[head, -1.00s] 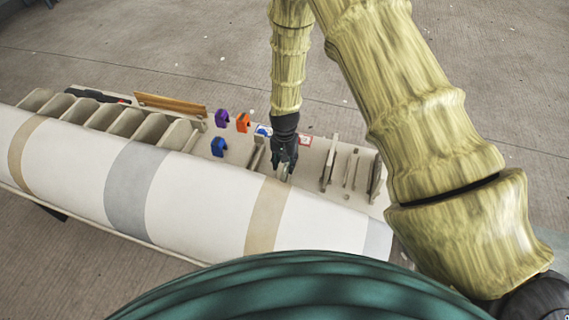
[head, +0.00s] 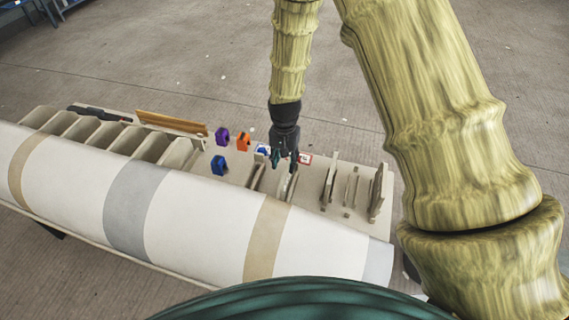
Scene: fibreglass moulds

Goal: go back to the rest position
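My gripper (head: 284,164) hangs from my arm above the right-hand half of the bench (head: 320,234), fingers pointing down. Its two dark fingers are apart with a gap between them, and I see nothing held there. A thin pale plate (head: 289,187) stands upright just below the fingertips, its lower part hidden behind the striped roll. The fingers look clear of it, though the small size makes this hard to judge.
Blue (head: 219,165), purple (head: 222,137) and orange (head: 243,141) blocks stand left of my gripper. Upright pale plates (head: 329,182) stand to its right. A row of pale dividers (head: 153,146) fills the left. A large white striped roll (head: 178,214) lies in front.

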